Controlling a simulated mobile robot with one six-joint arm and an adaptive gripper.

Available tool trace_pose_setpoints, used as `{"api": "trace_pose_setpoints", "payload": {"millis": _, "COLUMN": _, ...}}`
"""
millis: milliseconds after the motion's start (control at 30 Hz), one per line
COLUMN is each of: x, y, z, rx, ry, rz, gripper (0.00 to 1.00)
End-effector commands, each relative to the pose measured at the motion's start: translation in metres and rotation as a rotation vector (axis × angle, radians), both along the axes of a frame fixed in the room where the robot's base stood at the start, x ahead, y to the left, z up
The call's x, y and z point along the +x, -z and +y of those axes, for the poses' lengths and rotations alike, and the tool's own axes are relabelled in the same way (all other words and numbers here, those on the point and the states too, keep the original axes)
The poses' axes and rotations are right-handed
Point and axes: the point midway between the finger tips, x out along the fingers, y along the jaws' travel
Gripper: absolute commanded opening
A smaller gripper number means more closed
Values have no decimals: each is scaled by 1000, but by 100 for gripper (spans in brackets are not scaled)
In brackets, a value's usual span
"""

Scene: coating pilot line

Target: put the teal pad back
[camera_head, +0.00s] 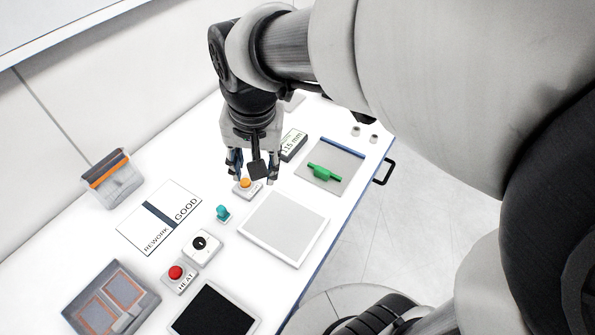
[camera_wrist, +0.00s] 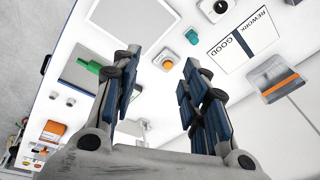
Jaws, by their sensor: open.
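The only teal thing I see is a small teal piece (camera_head: 223,213), upright on a pale base, between the rework/good card and the white-framed plate. It also shows in the wrist view (camera_wrist: 193,36), beyond my fingertips. I cannot tell for certain that it is the pad. My gripper (camera_head: 254,170) points down over the table, open and empty. The teal piece is apart from my gripper, toward the lower left in the head view.
The white-framed plate (camera_head: 283,228) lies right of the teal piece. A green tool (camera_head: 324,172) lies on a grey plate. A display box (camera_head: 292,145), rework/good card (camera_head: 138,231), black dial box (camera_head: 201,247), red heat button (camera_head: 176,273) and clear bin (camera_head: 119,185) stand around.

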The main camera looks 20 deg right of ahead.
Motion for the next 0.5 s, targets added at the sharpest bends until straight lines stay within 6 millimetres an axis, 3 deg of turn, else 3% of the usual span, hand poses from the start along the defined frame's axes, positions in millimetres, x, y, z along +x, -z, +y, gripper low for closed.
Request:
{"api": "trace_pose_setpoints", "payload": {"millis": 100, "x": -48, "y": -20, "z": -22, "rx": -38, "ry": -133, "rz": -74, "gripper": 41}}
{"api": "trace_pose_setpoints", "payload": {"millis": 233, "x": -92, "y": -25, "z": -38, "rx": -91, "ry": -273, "rz": -137, "gripper": 41}}
{"api": "trace_pose_setpoints", "payload": {"millis": 400, "x": -129, "y": -20, "z": -48, "rx": -151, "ry": -400, "rz": -189, "gripper": 41}}
{"api": "trace_pose_setpoints", "payload": {"millis": 500, "x": -139, "y": -17, "z": -51, "rx": -170, "ry": -437, "rz": -200, "gripper": 41}}
